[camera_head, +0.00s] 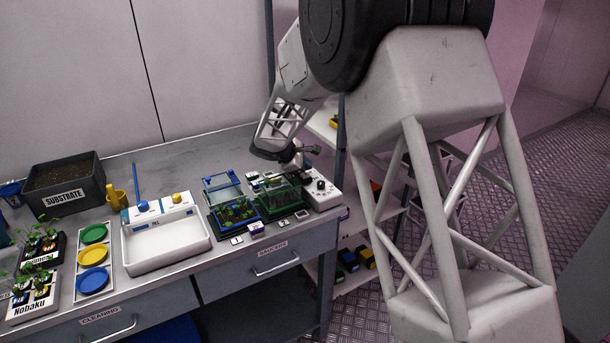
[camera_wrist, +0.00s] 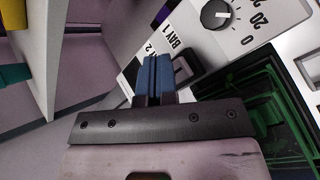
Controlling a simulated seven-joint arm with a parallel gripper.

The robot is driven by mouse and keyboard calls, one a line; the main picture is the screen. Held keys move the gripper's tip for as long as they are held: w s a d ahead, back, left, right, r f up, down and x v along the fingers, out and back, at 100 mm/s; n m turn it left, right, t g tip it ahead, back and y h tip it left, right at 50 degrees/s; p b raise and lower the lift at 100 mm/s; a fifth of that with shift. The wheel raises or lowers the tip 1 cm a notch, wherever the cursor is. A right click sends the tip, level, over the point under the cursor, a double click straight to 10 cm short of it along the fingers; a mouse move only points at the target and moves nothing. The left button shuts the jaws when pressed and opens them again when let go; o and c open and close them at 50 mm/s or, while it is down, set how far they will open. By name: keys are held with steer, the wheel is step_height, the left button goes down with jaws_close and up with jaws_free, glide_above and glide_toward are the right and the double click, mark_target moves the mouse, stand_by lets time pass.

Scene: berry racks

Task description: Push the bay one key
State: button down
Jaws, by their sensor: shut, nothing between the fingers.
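The bay one key (camera_wrist: 184,66) is a dark key in a black frame beside the "BAY 1" label in the wrist view. My gripper (camera_wrist: 157,62) is shut and empty, its blue fingertips pressed together just left of this key. The fingers partly cover the panel and the "BAY 2" label (camera_wrist: 150,52); the key there is hidden. I cannot tell whether the fingertips touch the bay one key. In the head view my gripper (camera_head: 299,157) is over the back of the white control panel (camera_head: 322,196), and the keys are too small to make out.
A black dial (camera_wrist: 216,15) with a numbered scale is on the panel. A green-framed case (camera_head: 281,196) stands left of the panel, beside a blue-framed case (camera_head: 222,190). A white tub (camera_head: 165,245) is farther left. Shelving stands right of the bench.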

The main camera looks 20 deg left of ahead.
mark_target(306, 175)
steer(key=shift+s+d+f, duration=0.1)
steer(key=shift+s+f, duration=0.05)
steer(key=shift+f, duration=1.3)
stand_by(1.3)
steer(key=shift+r, duration=1.4)
steer(key=shift+r, duration=2.35)
steer(key=shift+r, duration=0.1)
